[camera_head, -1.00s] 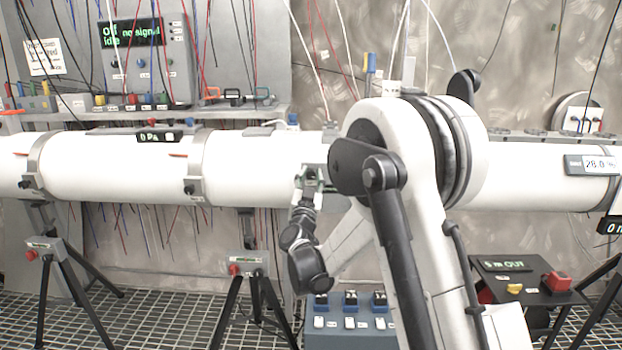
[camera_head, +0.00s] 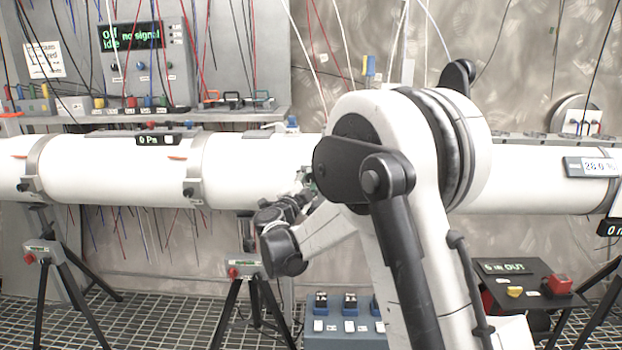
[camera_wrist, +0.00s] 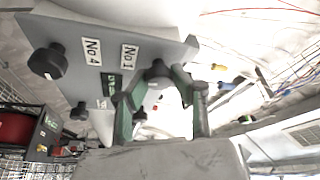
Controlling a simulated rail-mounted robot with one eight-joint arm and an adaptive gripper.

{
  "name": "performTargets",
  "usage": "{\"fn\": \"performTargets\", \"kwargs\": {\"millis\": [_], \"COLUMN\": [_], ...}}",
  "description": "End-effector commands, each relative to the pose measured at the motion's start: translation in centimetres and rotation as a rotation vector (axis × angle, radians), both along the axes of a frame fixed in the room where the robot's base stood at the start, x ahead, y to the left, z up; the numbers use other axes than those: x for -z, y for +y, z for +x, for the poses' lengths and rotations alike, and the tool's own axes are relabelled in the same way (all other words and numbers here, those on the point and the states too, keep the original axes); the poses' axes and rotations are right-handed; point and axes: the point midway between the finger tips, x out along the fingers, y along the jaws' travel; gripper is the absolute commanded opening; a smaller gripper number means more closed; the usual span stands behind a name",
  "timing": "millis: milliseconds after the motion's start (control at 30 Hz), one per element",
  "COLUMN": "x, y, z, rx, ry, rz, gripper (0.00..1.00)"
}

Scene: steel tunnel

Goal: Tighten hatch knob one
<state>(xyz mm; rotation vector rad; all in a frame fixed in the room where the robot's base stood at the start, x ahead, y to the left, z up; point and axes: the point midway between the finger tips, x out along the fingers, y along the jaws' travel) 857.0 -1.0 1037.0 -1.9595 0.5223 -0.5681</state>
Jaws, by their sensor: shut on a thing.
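In the wrist view, a grey hatch plate (camera_wrist: 140,33) carries printed labels. A dark knob (camera_wrist: 157,69) sits at the plate's edge, beside the label "No 1" (camera_wrist: 129,57). My gripper (camera_wrist: 164,77) has its two green-grey fingers on either side of this knob, with the tips closed on it. Another black knob (camera_wrist: 48,62) stands beside the label "No 4" (camera_wrist: 90,50), clear of the fingers. A further black knob (camera_wrist: 80,113) shows lower down. In the head view my gripper is mostly hidden behind my arm, at the white tube (camera_head: 250,170).
In the head view, a tripod (camera_head: 255,285) stands below the tube, and a blue-grey switch box (camera_head: 345,325) sits on the grating. Loose cables hang above.

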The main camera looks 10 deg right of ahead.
Motion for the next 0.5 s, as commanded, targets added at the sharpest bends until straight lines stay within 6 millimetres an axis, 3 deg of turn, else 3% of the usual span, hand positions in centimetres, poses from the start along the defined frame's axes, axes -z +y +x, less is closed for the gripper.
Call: {"fn": "performTargets", "kwargs": {"millis": [500], "x": [0.10], "y": [-0.02], "z": [-0.06], "rx": [0.000], "ry": [-0.056], "rz": [0.205], "gripper": [0.00]}}
